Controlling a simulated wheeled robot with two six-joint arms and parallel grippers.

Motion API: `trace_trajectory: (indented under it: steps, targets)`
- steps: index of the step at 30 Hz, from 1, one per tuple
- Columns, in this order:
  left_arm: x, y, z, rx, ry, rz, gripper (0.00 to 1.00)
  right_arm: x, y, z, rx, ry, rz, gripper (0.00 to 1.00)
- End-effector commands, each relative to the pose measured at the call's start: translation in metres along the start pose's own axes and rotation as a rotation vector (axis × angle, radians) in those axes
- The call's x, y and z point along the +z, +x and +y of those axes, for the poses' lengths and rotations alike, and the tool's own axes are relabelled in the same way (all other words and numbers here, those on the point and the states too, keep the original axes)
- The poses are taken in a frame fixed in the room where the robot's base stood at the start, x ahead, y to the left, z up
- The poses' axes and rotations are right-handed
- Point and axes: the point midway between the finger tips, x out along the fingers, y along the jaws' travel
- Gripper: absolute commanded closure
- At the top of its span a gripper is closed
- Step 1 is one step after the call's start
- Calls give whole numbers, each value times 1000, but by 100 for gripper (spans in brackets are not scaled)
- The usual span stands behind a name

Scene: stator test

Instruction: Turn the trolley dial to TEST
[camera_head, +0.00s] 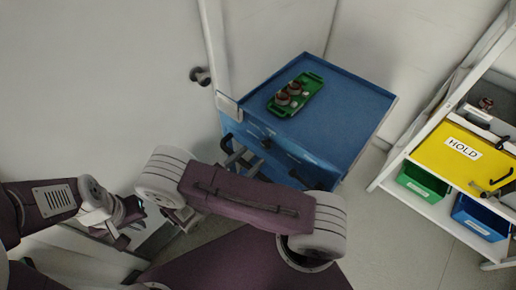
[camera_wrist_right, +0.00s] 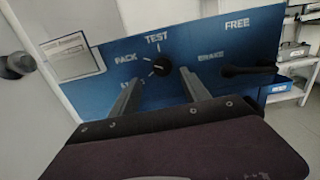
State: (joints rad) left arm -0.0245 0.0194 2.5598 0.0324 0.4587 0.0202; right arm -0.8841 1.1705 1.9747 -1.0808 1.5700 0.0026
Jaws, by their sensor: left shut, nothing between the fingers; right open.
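The trolley (camera_head: 345,95) is blue, with a dial on its front panel. In the right wrist view the dial (camera_wrist_right: 161,66) is a round black knob, with PACK to its upper left, TEST above and a third, partly hidden label to its lower left. I cannot tell clearly which label it points at. My right gripper (camera_wrist_right: 158,76) is open, its two fingers apart below and to either side of the dial; no grip on it shows. My left gripper (camera_head: 128,228) is shut and empty, at the lower left of the head view, away from the trolley.
A black lever (camera_wrist_right: 248,70) sits right of the dial, near BRAKE and FREE. A green tray (camera_head: 312,102) with brown-and-grey parts lies on the trolley top. A door knob (camera_head: 200,76) is at left.

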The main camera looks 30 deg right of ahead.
Motion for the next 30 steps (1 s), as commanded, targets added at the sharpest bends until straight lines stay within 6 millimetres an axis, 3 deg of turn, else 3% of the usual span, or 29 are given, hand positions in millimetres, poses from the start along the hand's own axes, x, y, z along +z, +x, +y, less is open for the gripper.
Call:
trace_trajectory:
  steps: [3,7,17,23,30]
  targets:
    - [-1,-6,0,0,0,0,100,2,24,-1,-6,-2,-1,45]
    - [-1,-8,0,0,0,0,100,1,41,-1,-3,-1,0,45]
    - [-1,-8,0,0,0,0,100,0,47,0,-1,0,1,45]
    - [-1,-8,0,0,0,0,100,0,47,0,-2,0,1,100]
    - [-1,-8,0,0,0,0,100,0,47,0,-2,19,1,100]
